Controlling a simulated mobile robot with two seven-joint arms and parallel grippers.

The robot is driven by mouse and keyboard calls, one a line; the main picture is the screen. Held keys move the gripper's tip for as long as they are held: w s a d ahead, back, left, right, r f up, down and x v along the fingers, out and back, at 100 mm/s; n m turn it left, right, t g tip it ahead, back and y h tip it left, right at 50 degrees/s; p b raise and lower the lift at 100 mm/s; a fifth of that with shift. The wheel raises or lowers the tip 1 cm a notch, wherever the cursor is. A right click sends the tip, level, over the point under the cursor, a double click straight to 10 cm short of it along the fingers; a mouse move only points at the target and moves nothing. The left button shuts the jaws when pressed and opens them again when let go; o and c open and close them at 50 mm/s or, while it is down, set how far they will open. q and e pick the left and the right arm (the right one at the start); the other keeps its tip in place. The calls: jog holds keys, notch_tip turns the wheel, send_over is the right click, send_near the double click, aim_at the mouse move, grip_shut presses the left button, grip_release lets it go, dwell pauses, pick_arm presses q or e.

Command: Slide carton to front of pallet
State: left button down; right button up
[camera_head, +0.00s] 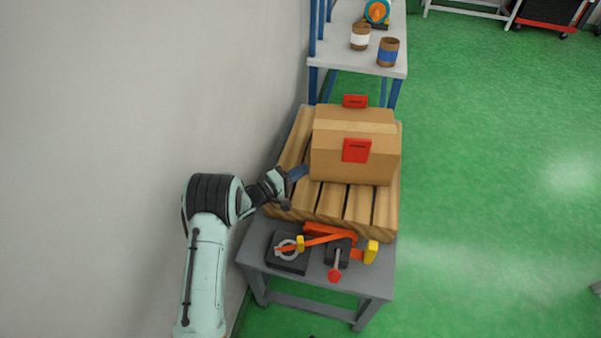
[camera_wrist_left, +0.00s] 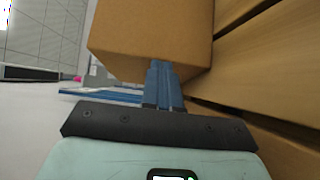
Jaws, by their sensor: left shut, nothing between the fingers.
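The brown cardboard carton (camera_head: 335,173) sits on the wooden pallet (camera_head: 358,208), toward its far and right part, with red labels on it. Bare slats show in front of it and to its left. My left gripper (camera_head: 303,172) is shut and empty, its blue fingers beside the carton's left side. In the left wrist view the shut fingers (camera_wrist_left: 160,72) lie over the carton's lower edge (camera_wrist_left: 150,35), with pallet slats (camera_wrist_left: 265,60) to the right. I cannot tell whether the fingertips touch the carton. My right gripper is not in view.
The pallet rests on a grey table (camera_head: 375,280) with a black-and-orange tool set (camera_head: 325,240) along its near part. A blue-framed shelf (camera_head: 340,60) with cans stands behind. A wall closes off the left; green floor lies open on the right.

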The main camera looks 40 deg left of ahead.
aim_at(324, 169)
pick_arm(q)
jog(key=shift+w+d+p, duration=0.25)
jog(key=shift+w+d, duration=0.55)
jog(key=shift+d, duration=0.25)
jog(key=shift+w+d+p, duration=0.25)
jog(key=shift+w+d, duration=0.5)
jog(key=shift+d, duration=0.3)
